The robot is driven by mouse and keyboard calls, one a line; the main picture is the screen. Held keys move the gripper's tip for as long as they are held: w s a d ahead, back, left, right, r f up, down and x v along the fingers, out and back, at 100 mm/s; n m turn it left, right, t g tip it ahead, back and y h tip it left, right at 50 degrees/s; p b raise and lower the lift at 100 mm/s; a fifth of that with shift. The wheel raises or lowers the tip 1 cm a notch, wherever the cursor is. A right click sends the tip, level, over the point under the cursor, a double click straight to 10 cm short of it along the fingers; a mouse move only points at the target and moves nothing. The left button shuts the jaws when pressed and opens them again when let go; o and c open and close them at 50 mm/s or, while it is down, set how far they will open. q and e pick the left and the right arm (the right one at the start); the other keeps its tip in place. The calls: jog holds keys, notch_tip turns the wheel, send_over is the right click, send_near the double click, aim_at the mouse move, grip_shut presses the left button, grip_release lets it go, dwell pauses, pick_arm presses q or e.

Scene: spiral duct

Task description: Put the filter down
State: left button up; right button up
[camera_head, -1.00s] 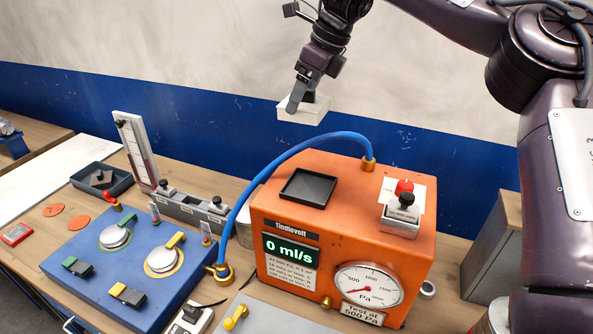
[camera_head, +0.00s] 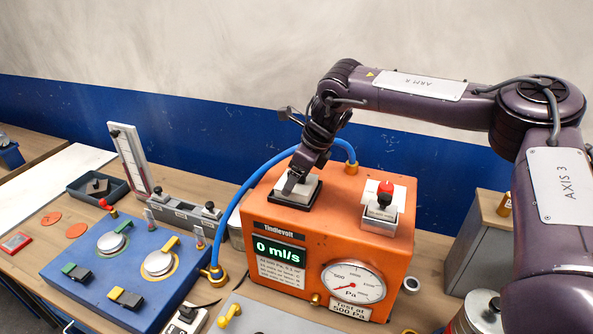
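The filter, a white block (camera_head: 305,190), is at the black square tray (camera_head: 291,222) on top of the orange test box (camera_head: 345,238). My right gripper (camera_head: 292,184) reaches down over it from above, with its fingers at the block. Whether the block rests fully in the tray is hard to tell, as the fingers cover part of it. The gripper seems shut on the block. My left gripper is not in view.
A blue hose (camera_head: 243,190) arches behind the tray to a brass fitting. A red-knobbed grey part (camera_head: 381,207) stands on the box's right.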

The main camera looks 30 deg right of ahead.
jog(key=shift+w+f, duration=0.2)
jog(key=o, duration=1)
jog(key=shift+s, duration=0.1)
jog(key=shift+d+r+b, duration=0.1)
jog(key=shift+r+b, duration=0.25)
jog(key=shift+r, duration=0.1)
pick_arm(q)
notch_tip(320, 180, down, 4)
jog(key=b, duration=0.3)
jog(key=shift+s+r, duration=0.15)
pick_arm(e)
jog(key=v, duration=1.1)
jog(key=shift+s, duration=0.15)
